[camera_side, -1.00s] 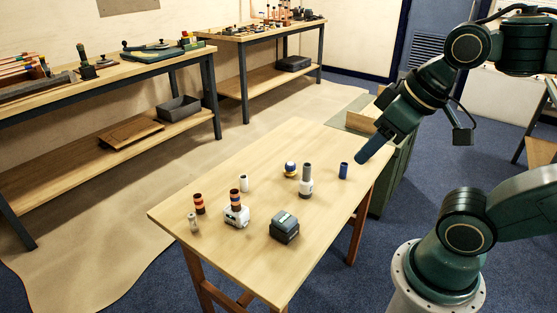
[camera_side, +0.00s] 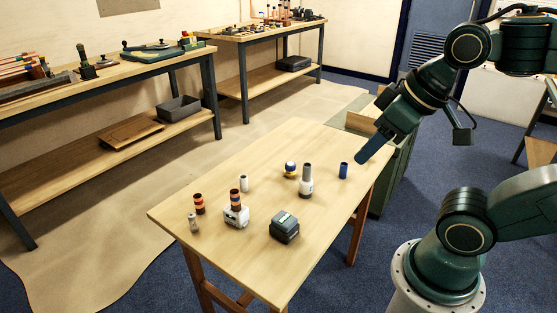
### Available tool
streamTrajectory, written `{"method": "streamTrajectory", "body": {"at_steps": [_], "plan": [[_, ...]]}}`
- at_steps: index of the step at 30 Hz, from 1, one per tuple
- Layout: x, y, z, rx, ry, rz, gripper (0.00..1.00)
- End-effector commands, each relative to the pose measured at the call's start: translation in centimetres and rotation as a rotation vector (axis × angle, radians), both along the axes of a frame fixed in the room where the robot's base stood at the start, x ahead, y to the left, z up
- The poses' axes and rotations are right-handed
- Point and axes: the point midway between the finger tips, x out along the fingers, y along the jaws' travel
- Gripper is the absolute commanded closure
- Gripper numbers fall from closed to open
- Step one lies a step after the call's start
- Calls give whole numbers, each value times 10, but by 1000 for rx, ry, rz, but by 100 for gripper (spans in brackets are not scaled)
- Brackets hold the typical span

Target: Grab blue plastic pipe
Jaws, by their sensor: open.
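The blue plastic pipe (camera_side: 343,171) is a short dark blue cylinder standing upright near the right edge of the wooden table (camera_side: 290,150). My gripper (camera_side: 362,157) is above and to the right of the pipe, pointing down and left, apart from it. Its jaws are open, and I see nothing held in them. The fingers are seen edge-on, so the gap between them does not show.
Left of the pipe stand a grey-topped white fitting (camera_side: 306,181) and a blue, white and gold piece (camera_side: 291,169).

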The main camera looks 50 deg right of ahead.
Motion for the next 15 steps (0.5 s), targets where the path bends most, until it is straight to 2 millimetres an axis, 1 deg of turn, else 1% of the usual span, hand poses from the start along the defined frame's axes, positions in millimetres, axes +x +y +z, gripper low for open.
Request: {"method": "streamTrajectory", "body": {"at_steps": [2, 3, 11, 15], "plan": [[0, 0, 0, 0, 0, 0, 54], [0, 0, 0, 0, 0, 0, 51], [0, 0, 0, 0, 0, -1, 51], [4, -2, 2, 5, 6, -19, 51]]}}
